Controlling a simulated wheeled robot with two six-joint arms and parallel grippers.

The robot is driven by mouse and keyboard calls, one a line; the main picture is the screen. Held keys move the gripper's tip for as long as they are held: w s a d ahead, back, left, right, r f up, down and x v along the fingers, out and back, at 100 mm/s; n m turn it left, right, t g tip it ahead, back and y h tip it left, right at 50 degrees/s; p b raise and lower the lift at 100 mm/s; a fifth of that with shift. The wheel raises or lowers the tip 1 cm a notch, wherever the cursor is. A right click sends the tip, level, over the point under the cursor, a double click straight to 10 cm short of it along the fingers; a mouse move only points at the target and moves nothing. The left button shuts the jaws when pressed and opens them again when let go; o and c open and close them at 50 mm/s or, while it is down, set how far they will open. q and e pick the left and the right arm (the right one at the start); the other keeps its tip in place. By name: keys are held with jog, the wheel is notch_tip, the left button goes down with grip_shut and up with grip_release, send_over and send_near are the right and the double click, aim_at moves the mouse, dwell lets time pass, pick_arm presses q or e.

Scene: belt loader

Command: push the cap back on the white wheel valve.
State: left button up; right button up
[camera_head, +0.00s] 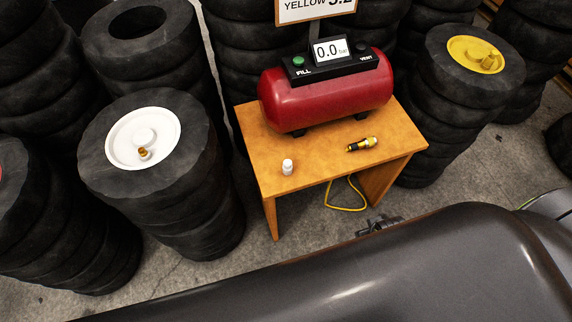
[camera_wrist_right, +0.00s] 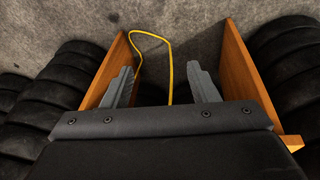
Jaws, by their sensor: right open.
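The white wheel (camera_head: 118,131) lies flat on top of a tyre stack at the left. Its brass valve (camera_head: 144,153) stands up near the hub, with no cap seen on it. A small white cap (camera_head: 288,167) stands on the wooden table (camera_head: 262,150), near its front left edge. My right gripper (camera_wrist_right: 160,82) is open and empty in the right wrist view, facing the space between the table legs. In the head view, only a small dark part of it (camera_head: 380,224) shows in front of the table, low down. My left gripper is not in view.
A red air tank (camera_head: 325,98) with a 0.0 bar display (camera_head: 331,50) stands on the table. A yellow hose (camera_head: 346,207) hangs below. A yellow wheel (camera_head: 474,56) tops the right stack. Tyre stacks crowd both sides.

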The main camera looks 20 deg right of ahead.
notch_tip(320, 180, up, 7)
jog(key=w, duration=0.2)
notch_tip(320, 180, up, 13)
jog(key=n+g+y, duration=0.2)
jog(key=n+g, duration=0.1)
jog(key=n, duration=0.2)
send_over(288, 162)
jog(key=f, duration=0.8)
jog(key=f+b, duration=0.1)
jog(key=f, duration=0.3)
jog(key=shift+s+a+f, duration=0.15)
jog(key=shift+s, duration=0.15)
jog(key=shift+w+f+b, duration=0.15)
jog(key=shift+f+b, duration=0.05)
jog(key=shift+f, duration=1.1)
jog(key=shift+w+f+b, duration=0.1)
jog(key=shift+f+b, duration=0.05)
jog(key=shift+f, duration=1.15)
